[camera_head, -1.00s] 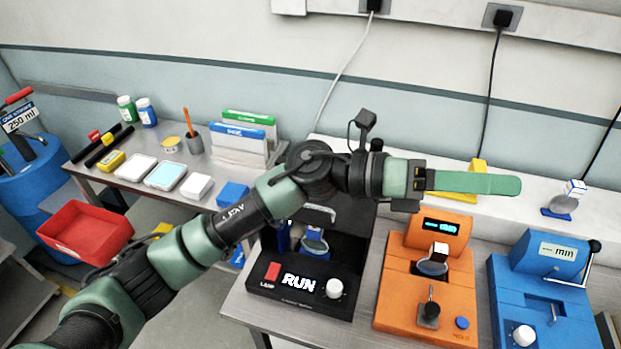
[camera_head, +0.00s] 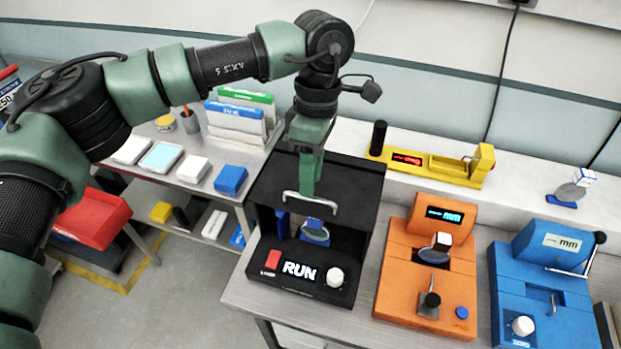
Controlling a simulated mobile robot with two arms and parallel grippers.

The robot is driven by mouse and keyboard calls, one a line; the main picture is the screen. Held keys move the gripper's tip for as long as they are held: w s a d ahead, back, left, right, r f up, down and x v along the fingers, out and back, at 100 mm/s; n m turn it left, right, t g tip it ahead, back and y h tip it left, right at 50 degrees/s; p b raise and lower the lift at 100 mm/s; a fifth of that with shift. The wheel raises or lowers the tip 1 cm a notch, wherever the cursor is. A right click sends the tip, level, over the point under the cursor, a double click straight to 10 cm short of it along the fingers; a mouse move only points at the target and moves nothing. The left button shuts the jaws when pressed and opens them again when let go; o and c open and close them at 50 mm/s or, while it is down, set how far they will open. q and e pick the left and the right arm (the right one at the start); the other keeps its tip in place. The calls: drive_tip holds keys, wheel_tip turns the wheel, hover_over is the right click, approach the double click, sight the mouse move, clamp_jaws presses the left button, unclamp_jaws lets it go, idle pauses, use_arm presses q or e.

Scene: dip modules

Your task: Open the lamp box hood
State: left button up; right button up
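The black lamp box (camera_head: 262,287) stands on the metal bench in the middle, with a red switch, a RUN display and a white knob on its front panel. Its black hood (camera_head: 355,187) covers the top, with a light grey bar handle (camera_head: 310,204) at the front edge. The front beneath the hood is open and shows a round lens-like piece (camera_head: 314,233) inside. My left gripper (camera_head: 307,190) points down over the hood, its green fingers close to the handle. Contact is unclear, and the fingers overlap, hiding any gap. My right gripper is out of view.
An orange device (camera_head: 400,290) and a blue device (camera_head: 530,290) stand to the right of the lamp box. A yellow instrument (camera_head: 455,170) lies on the white ledge behind. A side table with trays and a blue block (camera_head: 230,180) is at left.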

use_arm(q)
drive_tip(key=shift+s+f+p, duration=0.15)
drive_tip(key=shift+f+p, duration=0.05)
drive_tip(key=shift+f, duration=0.55)
drive_tip(key=shift+s+f+p, duration=0.1)
drive_tip(key=shift+f+p, duration=0.1)
drive_tip(key=shift+f, duration=0.5)
clamp_jaws()
idle(0.3)
